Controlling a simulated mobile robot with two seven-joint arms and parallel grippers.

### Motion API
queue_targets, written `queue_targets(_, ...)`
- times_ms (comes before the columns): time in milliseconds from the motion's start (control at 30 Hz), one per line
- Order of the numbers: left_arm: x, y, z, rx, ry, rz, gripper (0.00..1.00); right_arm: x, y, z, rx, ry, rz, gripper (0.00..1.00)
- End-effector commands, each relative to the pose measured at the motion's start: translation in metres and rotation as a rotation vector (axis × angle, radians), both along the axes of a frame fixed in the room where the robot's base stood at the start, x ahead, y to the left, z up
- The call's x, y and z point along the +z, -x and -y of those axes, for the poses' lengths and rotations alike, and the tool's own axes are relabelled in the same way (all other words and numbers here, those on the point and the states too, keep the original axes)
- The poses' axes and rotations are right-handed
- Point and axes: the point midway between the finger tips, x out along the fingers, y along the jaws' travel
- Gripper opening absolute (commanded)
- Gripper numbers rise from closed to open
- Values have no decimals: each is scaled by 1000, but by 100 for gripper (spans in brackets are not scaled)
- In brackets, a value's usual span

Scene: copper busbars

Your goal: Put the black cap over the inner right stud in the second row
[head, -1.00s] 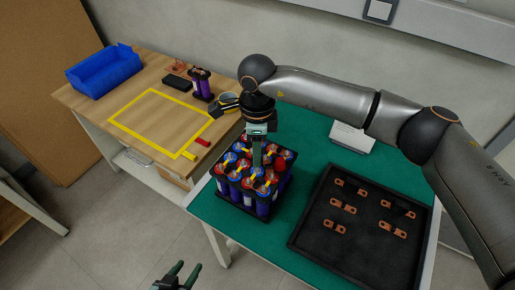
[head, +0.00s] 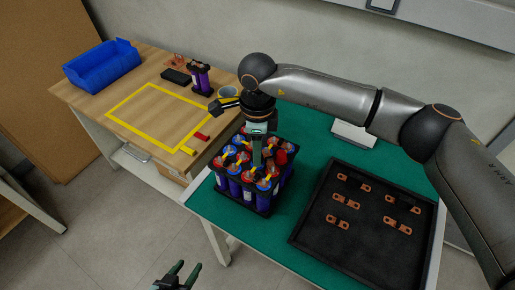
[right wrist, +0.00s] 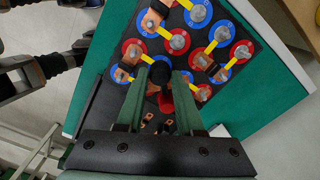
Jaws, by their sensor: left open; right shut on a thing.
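The cell pack (head: 256,207) stands on the green table, with blue and purple cells, red and blue terminal rings and metal studs. My right gripper (head: 257,162) points down over the pack. In the right wrist view my right gripper (right wrist: 160,80) is shut on the small dark cap (right wrist: 159,72), low among the studs. The fingers partly hide the cap and what lies beneath it, so I cannot tell whether it sits on a stud. A red cap (head: 281,156) is on the pack beside the gripper. My left gripper (head: 181,273) is open and empty at the bottom, away from the table.
A black tray (head: 345,258) with several copper busbars lies to the right on the green table (head: 213,205). The wooden table behind holds a blue bin (head: 102,68), a yellow-taped outline, a black box (head: 175,76) and a purple cell holder (head: 200,79).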

Motion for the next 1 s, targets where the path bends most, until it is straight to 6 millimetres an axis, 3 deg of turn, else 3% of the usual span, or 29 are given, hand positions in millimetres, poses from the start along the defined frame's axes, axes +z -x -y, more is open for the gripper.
queue_targets(100,-8,0,0,0,0,0,50,-8,0,0,-1,0,0,0)
queue_targets(1000,-14,0,0,0,0,-1,50,-11,0,0,0,0,0,0)
